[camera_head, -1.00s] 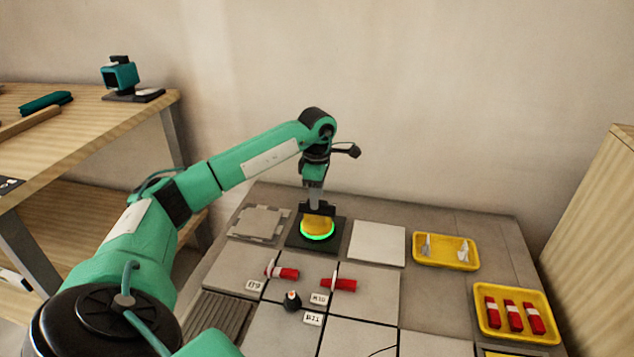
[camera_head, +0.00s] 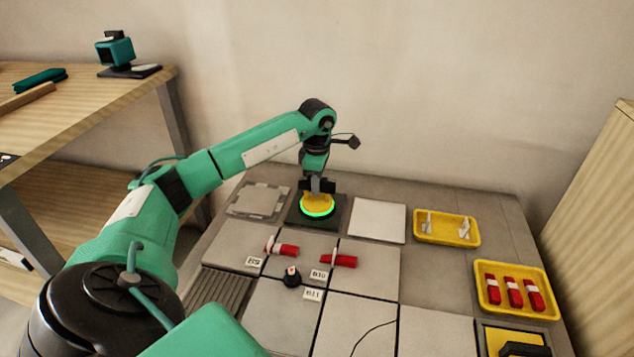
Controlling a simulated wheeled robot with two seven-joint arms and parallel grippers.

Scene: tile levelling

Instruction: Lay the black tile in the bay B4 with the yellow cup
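The yellow cup (camera_head: 317,203), with a glowing green ring around its lower rim, sits on the black tile (camera_head: 299,217). My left gripper (camera_head: 317,188) points down at the cup's top and appears shut on it. The black tile is in the back row, between a grey bay with a notched pad (camera_head: 258,200) and a white tile (camera_head: 377,219). I cannot tell whether it rests fully down or is slightly raised. No B4 label is readable. My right gripper is not in view.
A yellow tray (camera_head: 447,240) holds pale clips; another (camera_head: 487,311) holds red pieces. A wooden bench (camera_head: 60,110) is at left.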

